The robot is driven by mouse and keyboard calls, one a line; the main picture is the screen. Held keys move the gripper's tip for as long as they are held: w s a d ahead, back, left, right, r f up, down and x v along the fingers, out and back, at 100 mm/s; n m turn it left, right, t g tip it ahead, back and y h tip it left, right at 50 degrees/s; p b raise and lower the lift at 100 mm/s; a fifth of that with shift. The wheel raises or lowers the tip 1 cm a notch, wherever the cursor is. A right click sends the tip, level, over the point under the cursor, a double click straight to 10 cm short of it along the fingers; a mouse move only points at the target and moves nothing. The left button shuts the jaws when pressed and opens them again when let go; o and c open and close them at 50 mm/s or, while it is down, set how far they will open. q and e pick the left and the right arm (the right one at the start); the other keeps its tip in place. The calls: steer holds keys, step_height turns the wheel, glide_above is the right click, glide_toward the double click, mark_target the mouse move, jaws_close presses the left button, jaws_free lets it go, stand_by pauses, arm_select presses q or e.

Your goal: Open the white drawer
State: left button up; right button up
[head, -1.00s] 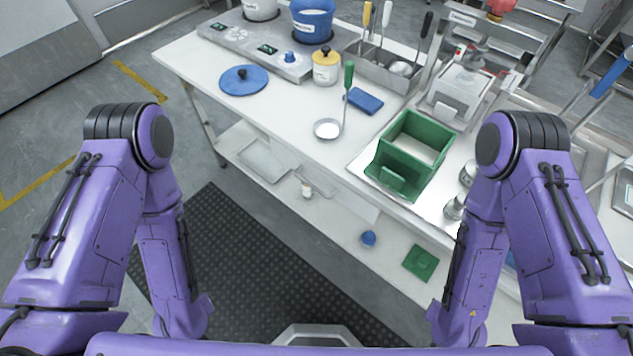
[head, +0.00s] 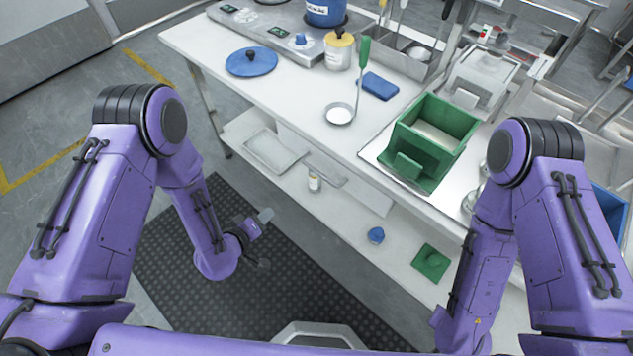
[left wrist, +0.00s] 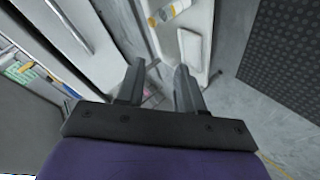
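The white drawer (head: 358,189) is under the white worktable, above the lower shelf. Its front looks closed, and a grey handle (head: 326,172) sticks out from it. My left gripper (head: 264,240) is to the left of and below the handle in the head view, apart from it, over the dark floor mat. In the left wrist view the two fingers (left wrist: 158,90) are spread with nothing between them. My right arm reaches down at the right, and its gripper is out of the picture.
The lower shelf (head: 345,222) holds a small bottle (head: 314,181), a blue item (head: 376,236) and a green item (head: 431,262). A green box (head: 405,163) stands on the tabletop. The black mat (head: 300,300) before the table is clear.

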mark_target(316, 172)
arm_select(q)
steer(key=w+d+r+n+t+h, duration=0.2)
steer(key=w+d+r+n+h, duration=0.1)
steer(key=w+d+r+h, duration=0.3)
steer(key=s+d+p+x, duration=0.1)
steer(key=x, duration=0.9)
steer(key=shift+f+p, duration=0.15)
steer(key=shift+p, duration=0.15)
steer(key=shift+w, duration=0.1)
jaws_close()
arm_select(e)
steer(key=shift+r, duration=0.35)
